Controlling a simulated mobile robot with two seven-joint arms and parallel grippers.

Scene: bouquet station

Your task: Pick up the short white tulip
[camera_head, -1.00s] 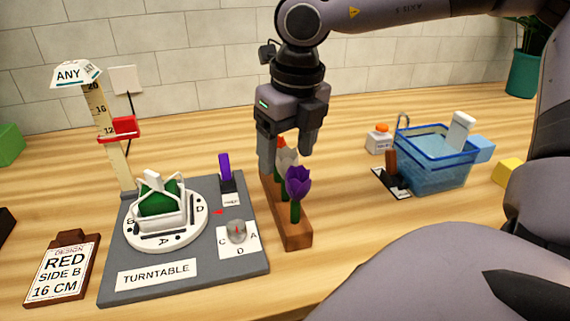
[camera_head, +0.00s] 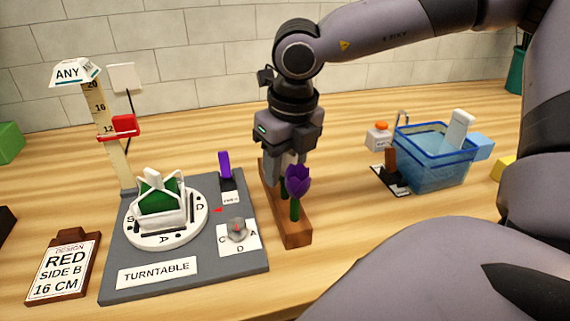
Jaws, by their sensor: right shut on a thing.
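A wooden flower rack (camera_head: 297,237) stands on the table right of the turntable board. A purple tulip (camera_head: 297,180) stands upright at its near end. My right gripper (camera_head: 284,176) points down over the rack, behind the purple tulip. Its fingers are low and closed in on something there. The white tulip is hidden now by the gripper and the purple flower, so I cannot see how it is held. The red flower is hidden as well. My left gripper is not in view.
The turntable (camera_head: 185,278) with a white-framed green holder (camera_head: 160,205) is left of the rack. A height gauge (camera_head: 102,125) and a design card (camera_head: 62,272) stand further left. A blue water basin (camera_head: 432,172) is at right.

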